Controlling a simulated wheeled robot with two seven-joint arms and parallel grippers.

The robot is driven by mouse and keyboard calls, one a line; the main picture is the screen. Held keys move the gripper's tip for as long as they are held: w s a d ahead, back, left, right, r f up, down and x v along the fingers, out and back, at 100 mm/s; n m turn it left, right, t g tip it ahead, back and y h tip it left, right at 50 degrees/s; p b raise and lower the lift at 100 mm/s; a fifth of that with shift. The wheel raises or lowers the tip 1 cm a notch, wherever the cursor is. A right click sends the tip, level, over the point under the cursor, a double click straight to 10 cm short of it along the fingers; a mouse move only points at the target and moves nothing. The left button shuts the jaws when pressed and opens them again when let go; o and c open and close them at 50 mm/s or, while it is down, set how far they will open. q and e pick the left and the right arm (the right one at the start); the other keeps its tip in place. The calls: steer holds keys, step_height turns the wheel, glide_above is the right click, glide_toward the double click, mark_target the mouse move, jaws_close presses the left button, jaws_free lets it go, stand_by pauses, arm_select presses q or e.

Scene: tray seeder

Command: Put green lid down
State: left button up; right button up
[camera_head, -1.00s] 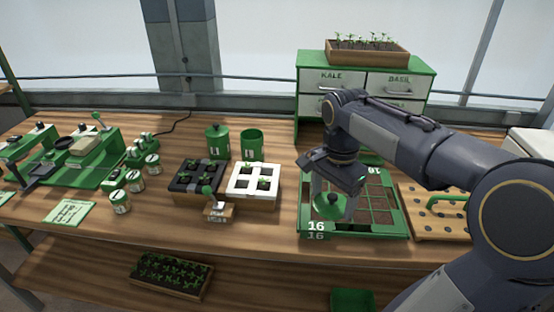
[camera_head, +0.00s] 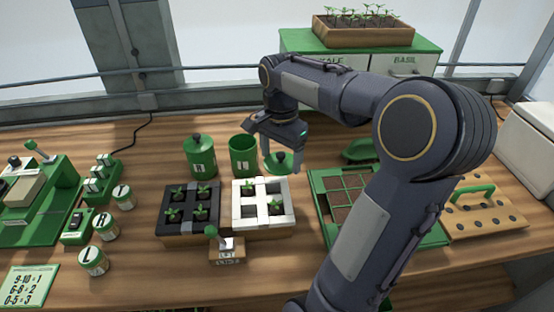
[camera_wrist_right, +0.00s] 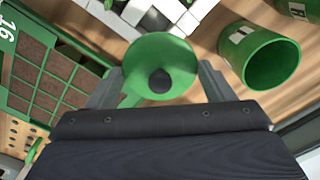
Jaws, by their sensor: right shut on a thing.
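The green lid (camera_head: 278,164), a round disc with a dark knob, is between the fingers of my right gripper (camera_head: 282,158). In the right wrist view the lid (camera_wrist_right: 150,52) sits between the two fingertips, which are shut on it. In the head view it is just right of the open green canister (camera_head: 243,157), which has no lid on it. The canister also shows in the right wrist view (camera_wrist_right: 240,42), apart from the lid. I cannot tell whether the lid touches the wooden table (camera_head: 145,165). My left gripper is out of view.
A lidded green canister (camera_head: 201,160) stands left of the open one. A black tray (camera_head: 166,221) and a white tray (camera_head: 237,219) with seedlings are in front. A green seed tray (camera_head: 322,205) and a wooden board with a green handle (camera_head: 505,219) are on the right.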

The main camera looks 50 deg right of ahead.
steer(key=w+d+f, duration=0.4)
steer(key=d+f, duration=0.1)
steer(key=w+d+f+p, duration=0.1)
steer(key=w+d+f, duration=0.1)
steer(key=shift+w+d+f, duration=0.15)
steer(key=shift+d+f, duration=0.1)
steer(key=shift+f, duration=0.15)
steer(key=f, duration=0.3)
steer(key=shift+w+d+f, duration=0.2)
steer(key=shift+f, duration=0.15)
steer(key=shift+f, duration=0.2)
steer(key=o, duration=1)
steer(key=shift+r, duration=0.1)
steer(key=shift+c, duration=0.2)
